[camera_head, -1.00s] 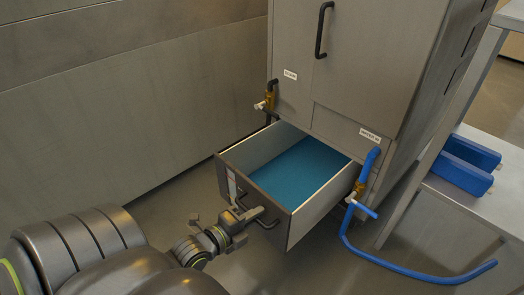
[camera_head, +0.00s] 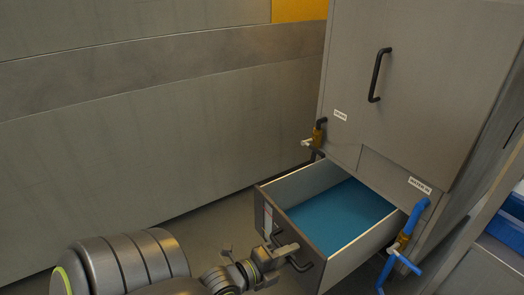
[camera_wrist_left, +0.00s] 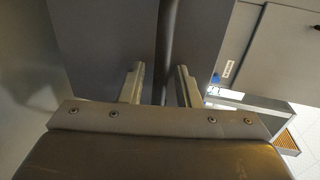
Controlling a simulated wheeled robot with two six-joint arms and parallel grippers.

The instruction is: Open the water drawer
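The water drawer (camera_head: 344,268) is a grey metal drawer low in the cabinet. It is pulled well out, and blue water (camera_head: 338,215) covers its inside. Its dark bar handle (camera_head: 303,267) is on the front panel. My left gripper (camera_head: 288,249) is at this handle in the head view. In the left wrist view, the fingers of my left gripper (camera_wrist_left: 160,85) are apart, with the dark handle bar (camera_wrist_left: 169,40) running between them. My right gripper is not in view.
The tall cabinet (camera_head: 420,95) has a closed upper door with a dark handle (camera_head: 376,75). Brass valves stand left (camera_head: 318,135) and right (camera_head: 404,240) of the drawer, the right one with a blue pipe (camera_head: 416,217). A grey wall (camera_head: 150,140) stands at left.

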